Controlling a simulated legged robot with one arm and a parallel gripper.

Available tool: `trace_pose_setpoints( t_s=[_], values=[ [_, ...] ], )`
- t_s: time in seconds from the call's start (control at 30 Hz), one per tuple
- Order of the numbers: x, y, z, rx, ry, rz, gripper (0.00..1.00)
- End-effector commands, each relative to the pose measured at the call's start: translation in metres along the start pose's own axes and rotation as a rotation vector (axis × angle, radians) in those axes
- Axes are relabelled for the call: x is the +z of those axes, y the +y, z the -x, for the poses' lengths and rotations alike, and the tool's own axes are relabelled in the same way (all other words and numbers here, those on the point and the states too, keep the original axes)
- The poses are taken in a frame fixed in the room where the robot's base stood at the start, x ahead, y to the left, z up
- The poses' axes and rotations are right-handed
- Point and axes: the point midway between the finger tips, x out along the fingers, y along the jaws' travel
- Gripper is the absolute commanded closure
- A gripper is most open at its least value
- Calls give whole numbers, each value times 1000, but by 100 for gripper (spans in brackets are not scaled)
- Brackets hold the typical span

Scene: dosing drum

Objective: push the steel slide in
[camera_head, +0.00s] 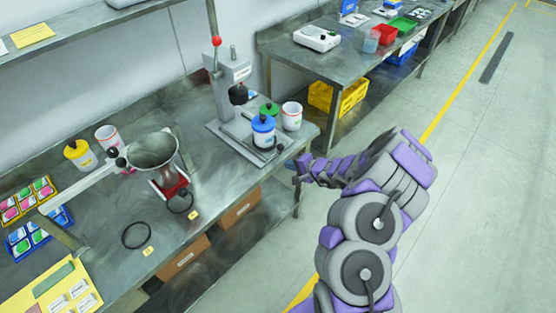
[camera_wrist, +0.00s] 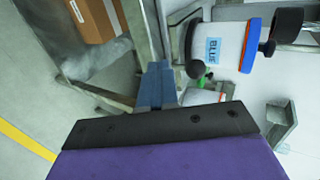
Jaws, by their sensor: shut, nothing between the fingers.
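My gripper (camera_head: 291,164) is at the front right corner of the workbench, with its fingers closed together and empty. In the wrist view its blue-grey fingers (camera_wrist: 154,84) point toward the bench edge. A white drum labelled BLUE with a blue lid (camera_head: 263,132) stands on the press stand's base, and shows sideways in the wrist view (camera_wrist: 222,45). A dark ball knob (camera_wrist: 195,69) sits at the drum's lower end, to the right of the fingers and apparently apart from them. I cannot clearly make out the steel slide itself; it may be hidden beneath the drum.
A grey press stand (camera_head: 232,85) with a red-ball lever rises behind the drum. A funnel (camera_head: 153,150) is on the left. The floor on the right is clear.

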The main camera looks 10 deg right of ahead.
Motion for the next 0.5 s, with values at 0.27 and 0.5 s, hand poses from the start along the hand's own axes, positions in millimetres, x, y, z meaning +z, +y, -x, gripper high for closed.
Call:
trace_pose_setpoints(
  t_s=[0.27,0.5],
  values=[
    [1,-9,-45,-3,-1,4,100],
    [1,-19,-61,-2,-1,1,100]
  ],
)
